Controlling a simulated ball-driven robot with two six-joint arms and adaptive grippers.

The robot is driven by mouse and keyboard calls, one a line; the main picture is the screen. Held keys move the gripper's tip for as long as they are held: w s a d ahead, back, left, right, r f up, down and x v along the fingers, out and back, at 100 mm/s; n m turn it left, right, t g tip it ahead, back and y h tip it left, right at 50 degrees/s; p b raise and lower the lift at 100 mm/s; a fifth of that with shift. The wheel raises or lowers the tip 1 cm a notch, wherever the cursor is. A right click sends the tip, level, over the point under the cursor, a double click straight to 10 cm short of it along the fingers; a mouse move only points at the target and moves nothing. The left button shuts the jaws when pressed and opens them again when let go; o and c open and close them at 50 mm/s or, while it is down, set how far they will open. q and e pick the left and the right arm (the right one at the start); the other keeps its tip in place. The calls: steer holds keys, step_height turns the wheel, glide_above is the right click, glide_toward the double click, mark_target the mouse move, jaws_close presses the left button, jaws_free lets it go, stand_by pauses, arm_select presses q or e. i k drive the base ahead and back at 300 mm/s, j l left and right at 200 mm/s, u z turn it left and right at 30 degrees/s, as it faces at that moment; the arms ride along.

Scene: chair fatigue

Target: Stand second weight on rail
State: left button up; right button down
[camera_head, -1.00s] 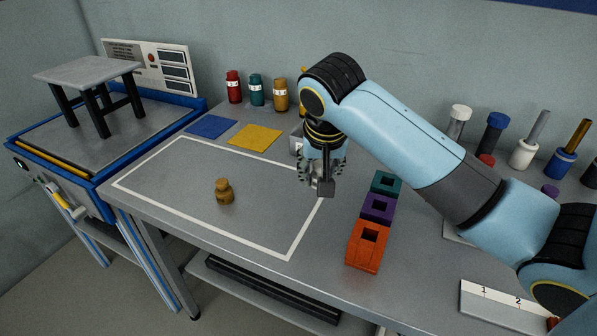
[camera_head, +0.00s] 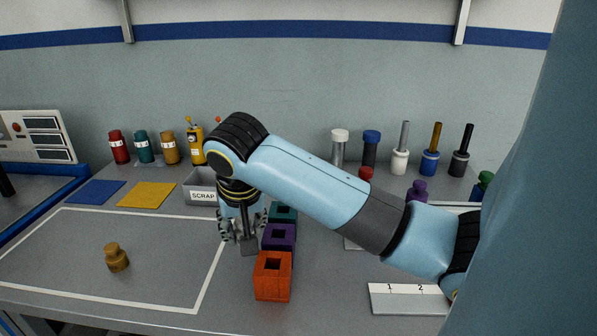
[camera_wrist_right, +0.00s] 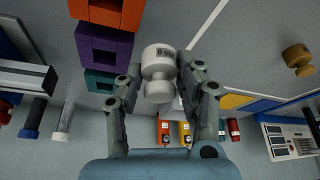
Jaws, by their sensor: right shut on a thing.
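My right gripper (camera_head: 243,230) is shut on a pale grey weight (camera_head: 248,246) and holds it beside the row of coloured blocks. The right wrist view shows this weight (camera_wrist_right: 158,62) between the two fingers, with dark marking on its side that is too small to read. A brass weight (camera_head: 116,259) stands inside the white outline at the left, apart from the gripper. A white strip numbered 1 and 2 (camera_head: 405,298), which looks like the rail, lies at the front right; its right end is hidden by my own body. My left gripper is not in view.
Orange (camera_head: 272,277), purple (camera_head: 279,237) and teal (camera_head: 284,212) blocks with square holes stand close to the held weight. A scrap bin (camera_head: 201,187) is behind. Several bottles and handled tools line the back. The table between the orange block and the strip is clear.

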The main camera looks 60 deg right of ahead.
mark_target(454, 206)
steer(key=k+l+z, duration=0.3)
steer(key=z, duration=0.15)
steer(key=k+l+z, duration=0.45)
